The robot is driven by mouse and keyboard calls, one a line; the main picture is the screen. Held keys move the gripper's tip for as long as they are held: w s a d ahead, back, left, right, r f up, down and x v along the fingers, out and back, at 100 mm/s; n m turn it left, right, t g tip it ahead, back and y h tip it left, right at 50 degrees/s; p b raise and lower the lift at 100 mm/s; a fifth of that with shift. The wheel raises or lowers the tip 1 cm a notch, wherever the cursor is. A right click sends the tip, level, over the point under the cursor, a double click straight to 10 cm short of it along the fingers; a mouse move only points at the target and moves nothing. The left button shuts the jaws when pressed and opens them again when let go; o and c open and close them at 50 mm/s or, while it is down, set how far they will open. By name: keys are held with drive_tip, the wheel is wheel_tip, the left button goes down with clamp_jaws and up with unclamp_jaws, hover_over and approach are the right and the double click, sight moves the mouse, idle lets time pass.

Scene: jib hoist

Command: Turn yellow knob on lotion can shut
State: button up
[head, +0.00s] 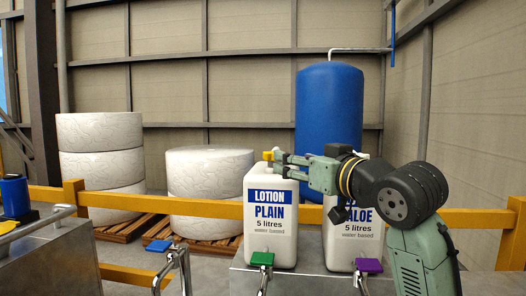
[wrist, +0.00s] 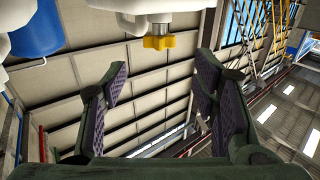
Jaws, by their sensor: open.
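The white lotion can labelled "Lotion Plain 5 litres" (head: 271,228) stands upright on a grey surface in the head view. My gripper (head: 283,165) reaches in from the right, level with the can's top. In the wrist view my gripper (wrist: 160,90) is open, with its two fingers wide apart and nothing between them. The knob appears beyond the gap between the fingers; contact cannot be told.
A second white can labelled "Aloe" (head: 340,240) stands to the right, partly behind my arm. A green tab (head: 262,258) and a purple tab (head: 368,265) sit in front of the cans. A yellow rail (head: 160,203) and a blue tank (head: 329,105) are behind.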

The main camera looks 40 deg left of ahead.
sight(272, 152)
drive_tip(key=p+x, duration=0.4)
drive_tip(key=x, duration=0.6)
drive_tip(key=shift+r, duration=0.2)
drive_tip(key=shift+w+a+f, duration=0.1)
drive_tip(key=shift+w+a, duration=0.15)
drive_tip(key=shift+a, duration=0.1)
drive_tip(key=c, duration=1.2)
